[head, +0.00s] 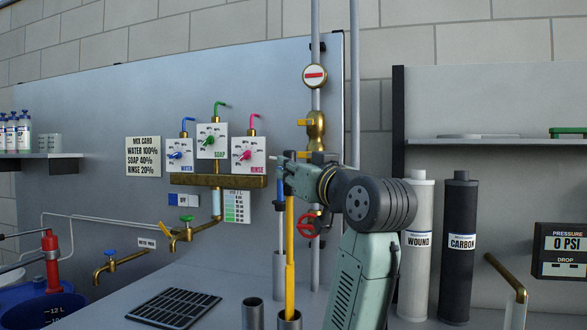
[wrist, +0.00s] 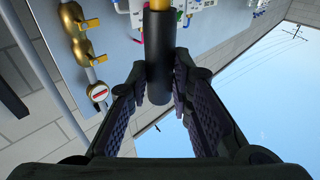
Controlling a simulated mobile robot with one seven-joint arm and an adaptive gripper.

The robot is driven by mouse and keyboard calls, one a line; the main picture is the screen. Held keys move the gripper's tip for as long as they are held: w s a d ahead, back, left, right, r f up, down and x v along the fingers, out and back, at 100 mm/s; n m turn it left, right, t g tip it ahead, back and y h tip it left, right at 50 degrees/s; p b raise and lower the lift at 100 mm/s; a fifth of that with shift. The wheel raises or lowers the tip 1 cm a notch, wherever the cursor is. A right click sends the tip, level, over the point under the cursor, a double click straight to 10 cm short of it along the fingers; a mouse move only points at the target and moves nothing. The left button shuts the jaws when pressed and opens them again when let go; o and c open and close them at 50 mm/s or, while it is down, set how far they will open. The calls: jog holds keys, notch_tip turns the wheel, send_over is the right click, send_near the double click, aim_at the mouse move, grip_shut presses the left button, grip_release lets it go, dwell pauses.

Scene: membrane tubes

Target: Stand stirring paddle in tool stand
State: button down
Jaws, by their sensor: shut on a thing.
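The stirring paddle has a long yellow shaft (head: 290,250) that stands near upright in the head view. Its black grip (wrist: 160,70) lies between the fingers of my gripper (wrist: 162,78) in the wrist view. My gripper (head: 284,170) is shut on the paddle near its top. The shaft's lower end meets the mouth of a grey tube (head: 290,324) at the bottom edge and appears to be inside it; how deep is hidden. A second grey tube (head: 252,314) stands to its left, and a taller grey tube (head: 278,272) stands behind. These tubes look like the tool stand.
A brass spout (head: 181,236) and black drain grate (head: 174,307) are at left. A vertical pipe with a red valve wheel (head: 308,223) rises behind the paddle. White (head: 417,250) and black (head: 458,250) filter cylinders stand right of my arm.

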jog(key=shift+f+b, duration=1.75)
jog(key=shift+f, duration=0.6)
dwell(0.3)
jog(key=c, duration=1.4)
grip_release()
jog(key=shift+o, duration=0.2)
notch_tip(320, 180, up, 6)
jog(key=p, duration=0.5)
